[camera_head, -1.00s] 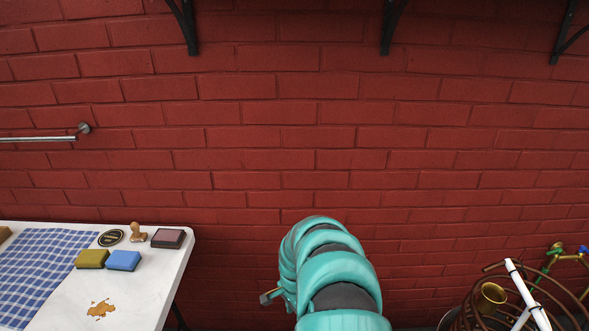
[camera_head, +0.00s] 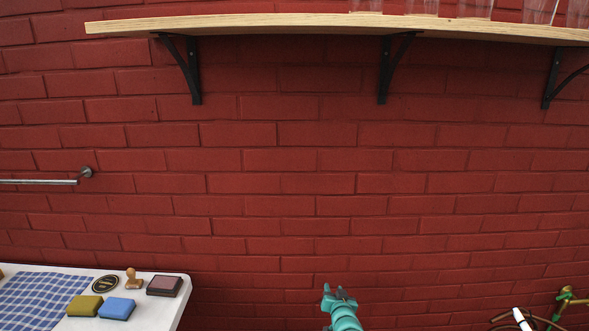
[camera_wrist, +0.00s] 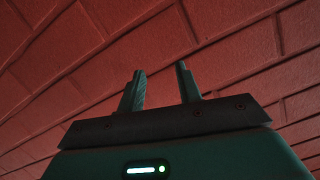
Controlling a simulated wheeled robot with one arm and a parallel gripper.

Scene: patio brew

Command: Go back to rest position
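My gripper (camera_head: 338,291) shows at the bottom centre of the head view, at the end of my teal arm, in front of the red brick wall. In the wrist view, my gripper (camera_wrist: 162,86) has its two dark fingers apart with nothing between them. Only brick wall lies beyond the fingers. Most of my arm is below the edge of the head view.
A white table (camera_head: 158,311) at lower left carries a blue checked cloth (camera_head: 38,299), yellow sponge (camera_head: 85,306), blue sponge (camera_head: 117,308), stamp (camera_head: 132,281) and ink pad (camera_head: 164,286). A wooden shelf (camera_head: 250,24) with glasses hangs above. Copper tubing (camera_head: 500,317) is at lower right.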

